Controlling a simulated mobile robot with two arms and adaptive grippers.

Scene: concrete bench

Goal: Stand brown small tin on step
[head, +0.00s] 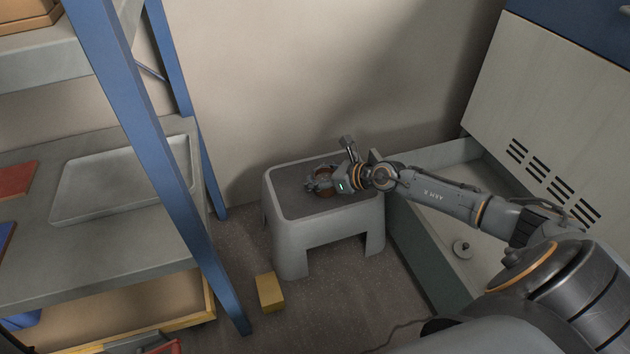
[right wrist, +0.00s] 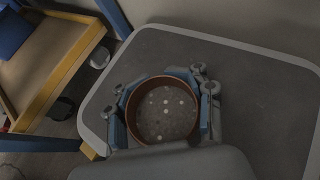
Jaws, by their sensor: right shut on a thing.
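The brown small tin (right wrist: 165,109) is round and open at the top, seen from above in the right wrist view, with a grey speckled inside. My right gripper (right wrist: 163,103) is shut on it, one finger on each side. In the head view the tin (head: 324,185) is mostly covered by my right gripper (head: 322,181). The step (head: 330,222) is a grey stool with a dark top and a pale rim. The tin is over the step's top, near its middle; I cannot tell whether it touches the surface. My left gripper is not in view.
A yellow block (head: 269,292) lies on the floor in front of the step. A shelf unit with blue posts (head: 128,130) stands at left, with a grey tray (head: 125,182) on it. An open drawer (head: 440,230) is right of the step, holding a small round thing (head: 462,249).

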